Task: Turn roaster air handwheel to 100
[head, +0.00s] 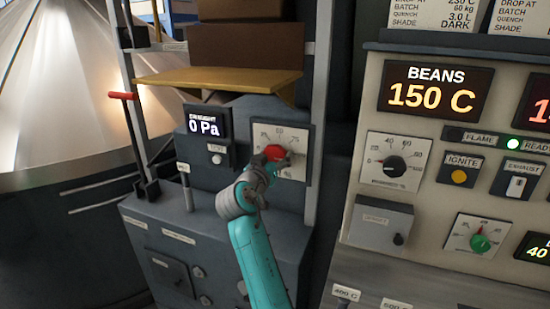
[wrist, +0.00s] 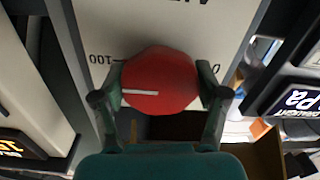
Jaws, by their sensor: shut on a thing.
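The red handwheel (head: 275,153) sits on a white dial plate (head: 299,132) with a printed scale on the grey machine. In the wrist view the red wheel (wrist: 165,72) fills the space between my two fingers. My gripper (wrist: 160,86) is shut on it, one finger at each side. The wheel's white pointer line (wrist: 140,92) points left, to the side where 100 (wrist: 103,58) is printed upside down; 0 (wrist: 216,67) is on the right. The exact reading is hard to tell. In the head view my gripper (head: 267,160) partly covers the wheel and dial.
A draught display (head: 203,126) reading 0 Pa is left of the dial. A yellow shelf (head: 205,80) with brown boxes (head: 245,45) is above. A control panel (head: 415,120) with a BEANS 150 C display and knobs stands right. A red-handled lever (head: 121,96) is at left.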

